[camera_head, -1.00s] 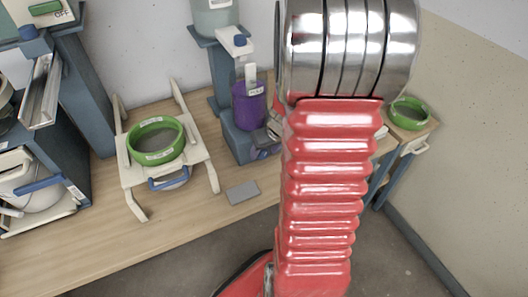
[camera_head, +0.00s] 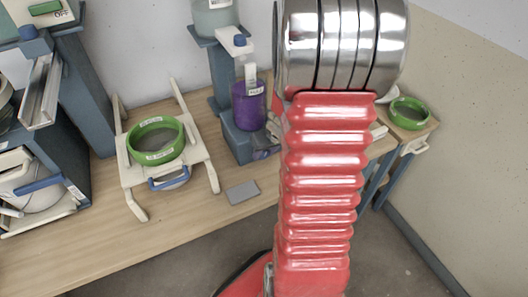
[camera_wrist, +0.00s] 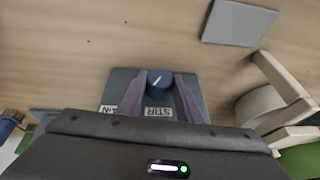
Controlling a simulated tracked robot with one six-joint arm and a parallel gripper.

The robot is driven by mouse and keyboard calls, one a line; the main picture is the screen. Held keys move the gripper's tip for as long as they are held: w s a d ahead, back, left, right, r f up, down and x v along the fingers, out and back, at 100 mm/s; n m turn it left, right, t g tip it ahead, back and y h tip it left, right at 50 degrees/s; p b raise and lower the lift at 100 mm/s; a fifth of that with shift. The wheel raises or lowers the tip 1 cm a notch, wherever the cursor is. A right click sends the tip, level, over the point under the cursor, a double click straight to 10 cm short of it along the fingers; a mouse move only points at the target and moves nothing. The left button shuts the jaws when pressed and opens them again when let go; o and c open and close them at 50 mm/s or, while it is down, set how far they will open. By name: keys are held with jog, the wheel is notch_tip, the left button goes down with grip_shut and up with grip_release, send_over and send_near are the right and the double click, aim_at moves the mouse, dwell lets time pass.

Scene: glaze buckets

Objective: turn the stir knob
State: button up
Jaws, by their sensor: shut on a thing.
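In the wrist view, the blue stir knob (camera_wrist: 159,82) with a white pointer line sits on the face of the blue stirrer base, above the STIR label (camera_wrist: 158,112). The two purple fingers of my gripper (camera_wrist: 161,90) stand on either side of the knob, shut on it. In the head view, the stirrer base (camera_head: 238,149) stands left of my red arm and carries a purple jar (camera_head: 248,112).
A white frame with a green-rimmed sieve (camera_head: 156,140) stands on the table left of the stirrer. A grey flat plate (camera_head: 242,192) lies in front of it. Another green-rimmed sieve (camera_head: 409,112) is on a side stand at the right. Bare table lies at the front left.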

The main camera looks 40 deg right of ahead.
jog(key=shift+c, duration=0.7)
jog(key=shift+d+y, duration=0.1)
jog(key=shift+y, duration=0.3)
jog(key=y, duration=0.1)
jog(key=t+y, duration=0.1)
jog(key=shift+s+d+f+m+y, duration=0.1)
jog(key=shift+d+m+y, duration=0.2)
jog(key=shift+m+y, duration=0.1)
jog(key=shift+s+d+f+m+t+y, duration=0.1)
jog(key=shift+m+t+y, duration=0.25)
jog(key=shift+y, duration=0.55)
jog(key=shift+d+f+m+t+y, duration=0.15)
jog(key=shift+t+y, duration=0.3)
jog(key=shift+y, duration=0.45)
jog(key=shift+r, duration=0.1)
jog(key=o, duration=1)
jog(key=shift+a, duration=0.1)
jog(key=shift+o, duration=0.2)
